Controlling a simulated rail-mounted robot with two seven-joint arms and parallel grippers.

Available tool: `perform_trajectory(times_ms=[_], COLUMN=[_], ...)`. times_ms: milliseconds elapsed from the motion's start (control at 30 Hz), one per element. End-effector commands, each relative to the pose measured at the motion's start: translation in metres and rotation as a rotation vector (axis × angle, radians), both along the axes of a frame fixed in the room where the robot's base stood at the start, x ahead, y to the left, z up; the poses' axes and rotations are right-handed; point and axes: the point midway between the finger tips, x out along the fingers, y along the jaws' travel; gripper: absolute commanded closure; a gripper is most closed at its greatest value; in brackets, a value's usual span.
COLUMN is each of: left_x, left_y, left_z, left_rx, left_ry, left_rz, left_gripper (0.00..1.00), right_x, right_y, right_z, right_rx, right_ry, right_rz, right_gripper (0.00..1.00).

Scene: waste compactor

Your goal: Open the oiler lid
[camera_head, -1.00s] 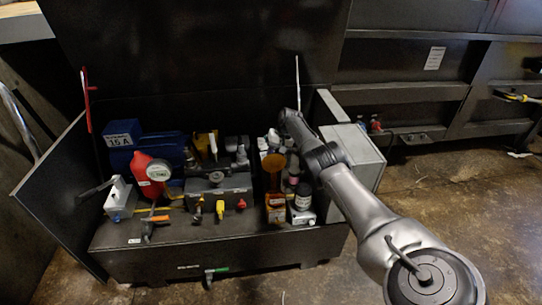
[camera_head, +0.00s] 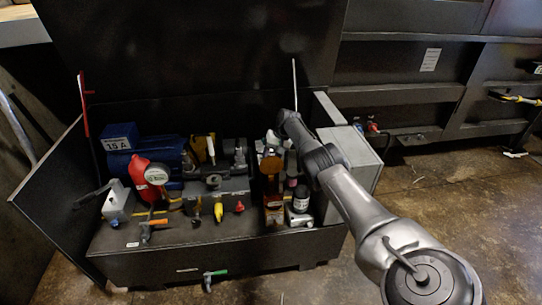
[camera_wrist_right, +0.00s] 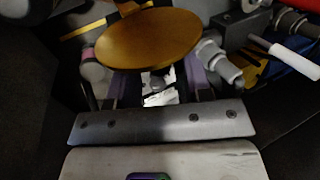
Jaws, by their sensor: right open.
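The oiler, an amber-orange container (camera_head: 273,203), stands at the right end of the equipment in the open black cabinet. Its round orange lid (camera_head: 271,164) is above the body and looks tilted up. In the right wrist view a broad gold-orange disc (camera_wrist_right: 148,40), which looks like this lid, fills the upper middle. My right gripper (camera_wrist_right: 160,88) is open; its purple fingers lie on either side below the disc, which partly covers them. Contact with the disc cannot be told. In the head view my right forearm reaches in from the lower right. My left gripper is out of view.
A dark bottle (camera_head: 301,198) stands just right of the oiler. A grey pump block (camera_head: 218,187), a red gauge housing (camera_head: 150,178) and a blue motor (camera_head: 160,150) are to the left. A grey box (camera_head: 352,160) stands right of the cabinet. The floor at right is clear.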

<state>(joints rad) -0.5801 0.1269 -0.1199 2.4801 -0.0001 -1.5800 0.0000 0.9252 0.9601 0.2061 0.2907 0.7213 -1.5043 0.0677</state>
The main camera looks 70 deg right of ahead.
Motion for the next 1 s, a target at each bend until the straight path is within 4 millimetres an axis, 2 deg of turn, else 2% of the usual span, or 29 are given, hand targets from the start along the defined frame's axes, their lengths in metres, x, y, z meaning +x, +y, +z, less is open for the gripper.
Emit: perform_trajectory(times_ms=[33,200,500,733,1000], left_x=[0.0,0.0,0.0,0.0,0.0], left_y=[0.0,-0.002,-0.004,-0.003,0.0], left_z=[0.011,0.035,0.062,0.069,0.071], left_rx=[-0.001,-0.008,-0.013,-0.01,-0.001], left_ry=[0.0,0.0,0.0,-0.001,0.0], left_rz=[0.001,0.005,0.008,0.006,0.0], left_gripper=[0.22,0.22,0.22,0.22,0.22], right_x=[-0.003,-0.013,-0.03,-0.038,-0.04], right_y=[-0.002,-0.01,-0.022,-0.027,-0.029], right_z=[0.013,0.044,0.092,0.113,0.119], right_rx=[-0.002,-0.003,-0.002,-0.001,-0.001], right_ry=[-0.001,0.0,-0.001,0.0,0.0], right_rz=[-0.001,-0.001,0.0,0.0,0.0], right_gripper=[0.54,0.54,0.54,0.54,0.54])
